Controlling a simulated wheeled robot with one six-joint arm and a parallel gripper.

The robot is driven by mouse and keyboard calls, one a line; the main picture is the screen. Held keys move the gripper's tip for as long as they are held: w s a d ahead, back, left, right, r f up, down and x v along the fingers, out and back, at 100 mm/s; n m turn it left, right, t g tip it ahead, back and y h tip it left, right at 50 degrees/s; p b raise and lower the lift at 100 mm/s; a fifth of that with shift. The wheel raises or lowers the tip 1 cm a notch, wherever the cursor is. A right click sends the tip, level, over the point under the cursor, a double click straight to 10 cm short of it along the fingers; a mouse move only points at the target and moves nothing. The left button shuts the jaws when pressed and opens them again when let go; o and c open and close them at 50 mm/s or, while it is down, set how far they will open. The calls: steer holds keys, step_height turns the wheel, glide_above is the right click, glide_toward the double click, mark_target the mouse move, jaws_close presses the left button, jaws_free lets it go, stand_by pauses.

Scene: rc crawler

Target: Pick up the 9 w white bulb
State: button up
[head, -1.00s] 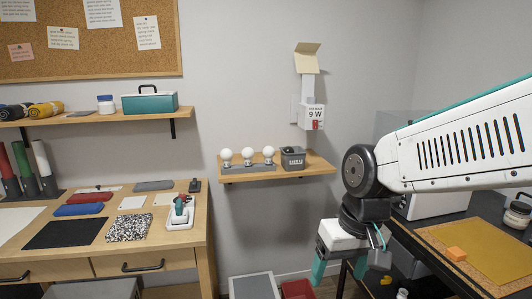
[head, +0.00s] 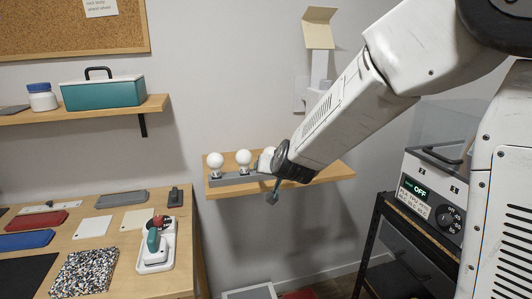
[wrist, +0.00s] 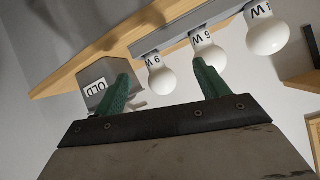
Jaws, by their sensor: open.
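Three white round bulbs stand in a grey holder (head: 235,179) on the small wall shelf: left (head: 215,160), middle (head: 243,158) and right (head: 266,158), the last partly behind my arm. The wrist view is upside down and shows a near-finger bulb (wrist: 160,80), a middle bulb (wrist: 207,56) and an outer bulb (wrist: 267,36). Their collars carry watt labels; I cannot firmly tell 6 from 9. My gripper (wrist: 160,74) is open and empty, its green fingers pointing toward the bulbs. In the head view its tip (head: 272,196) shows at the shelf's front.
A grey box marked OLD (wrist: 97,78) sits beside the holder on the wooden shelf (head: 325,174); my arm hides it in the head view. A workbench (head: 120,232) with tools stands left. An appliance reading OFF (head: 420,190) stands right. The wall is close behind.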

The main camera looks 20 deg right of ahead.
steer(key=shift+m+t+h, duration=0.3)
steer(key=shift+t+h, duration=0.3)
steer(key=shift+t, duration=0.2)
steer(key=w, duration=0.3)
steer(key=w+d, duration=0.1)
steer(key=w, duration=0.2)
steer(key=w+d, duration=0.1)
steer(key=w, duration=0.2)
steer(key=shift+w+d, duration=0.15)
steer(key=shift+w, duration=0.05)
steer(key=c, duration=1)
